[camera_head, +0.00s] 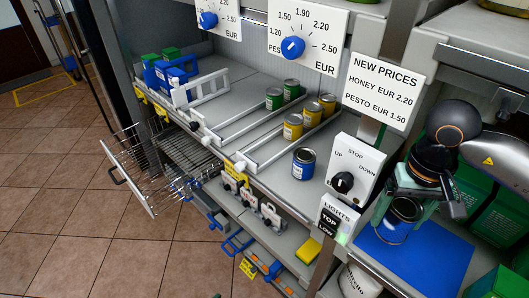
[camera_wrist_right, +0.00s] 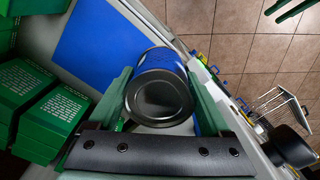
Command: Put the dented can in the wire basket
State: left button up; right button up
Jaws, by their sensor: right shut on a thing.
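My right gripper (camera_head: 405,198) is shut on a blue-labelled can (camera_head: 400,226) over the blue mat (camera_head: 440,262) at the right. In the right wrist view the can (camera_wrist_right: 160,98) sits between the two green fingers, its dark round end facing the camera. I cannot tell whether it touches the mat, and no dent is clear on it. The wire basket (camera_head: 143,190) hangs at the shelf's left end, low over the floor; it also shows in the wrist view (camera_wrist_right: 277,106). It looks empty. My left gripper does not show in the head view.
Another blue can (camera_head: 303,164) with a yellow band stands on the shelf by the knob panel (camera_head: 355,171). Green and yellow cans (camera_head: 293,127) stand in railed lanes behind. Green boxes (camera_head: 500,215) are right of the mat. Open floor lies left.

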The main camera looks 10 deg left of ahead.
aim_at(154, 177)
jog(key=j, duration=0.3)
jog(key=k+j+u, duration=0.1)
jog(key=j, duration=0.2)
jog(key=i+j+u, duration=0.15)
jog(key=j, duration=0.35)
jog(key=i+j+u, duration=0.2)
jog(key=j, duration=0.25)
jog(key=i+j+u, duration=0.15)
jog(key=i+j, duration=0.2)
